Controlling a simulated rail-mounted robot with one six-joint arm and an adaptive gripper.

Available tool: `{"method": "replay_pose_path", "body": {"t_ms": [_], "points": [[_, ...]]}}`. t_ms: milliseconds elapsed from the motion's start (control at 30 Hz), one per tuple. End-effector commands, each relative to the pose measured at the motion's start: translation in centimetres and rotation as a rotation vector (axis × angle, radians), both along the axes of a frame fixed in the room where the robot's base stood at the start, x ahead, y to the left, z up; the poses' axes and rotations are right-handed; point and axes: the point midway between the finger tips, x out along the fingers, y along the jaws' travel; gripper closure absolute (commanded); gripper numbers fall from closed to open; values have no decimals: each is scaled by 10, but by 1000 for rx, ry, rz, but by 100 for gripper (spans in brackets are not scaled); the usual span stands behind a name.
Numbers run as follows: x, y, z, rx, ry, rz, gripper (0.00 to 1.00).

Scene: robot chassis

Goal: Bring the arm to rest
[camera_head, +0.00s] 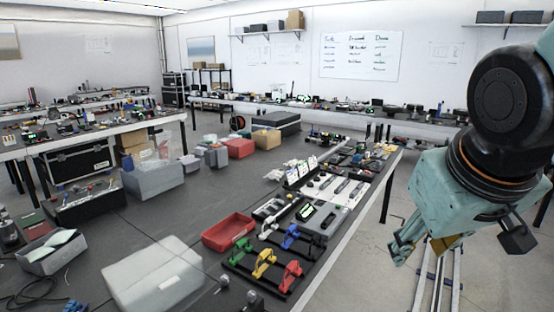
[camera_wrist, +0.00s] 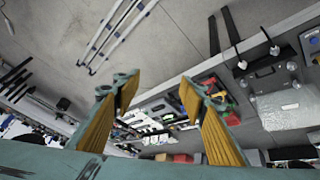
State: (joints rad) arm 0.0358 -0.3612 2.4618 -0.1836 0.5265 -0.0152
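My gripper (camera_head: 420,240) hangs at the right side of the head view, beyond the right edge of the near table and over the floor. In the wrist view my gripper (camera_wrist: 158,95) shows two teal fingers with yellow-orange inner pads. The fingers stand apart with nothing between them. The head view shows the fingers only from the side. The upper part of my arm leaves the head view at the right edge.
The near table (camera_head: 95,228) carries a red tray (camera_head: 228,231), a rack of coloured handles (camera_head: 264,264), a grey box (camera_head: 155,278) and several tools. Rails (camera_head: 438,280) run along the floor below my gripper. The floor (camera_head: 397,262) between table edge and rails is clear.

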Motion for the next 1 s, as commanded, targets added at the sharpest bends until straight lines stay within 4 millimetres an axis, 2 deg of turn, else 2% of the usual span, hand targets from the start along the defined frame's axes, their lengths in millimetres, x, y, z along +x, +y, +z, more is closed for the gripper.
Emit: {"method": "replay_pose_path", "body": {"t_ms": [400, 600, 800, 1000], "points": [[-98, 24, -6, 92, 95, -61, 61], [-138, 36, -10, 132, 138, -77, 61], [-160, 44, -12, 154, 164, -83, 61], [-164, 45, -12, 158, 168, -84, 61]]}}
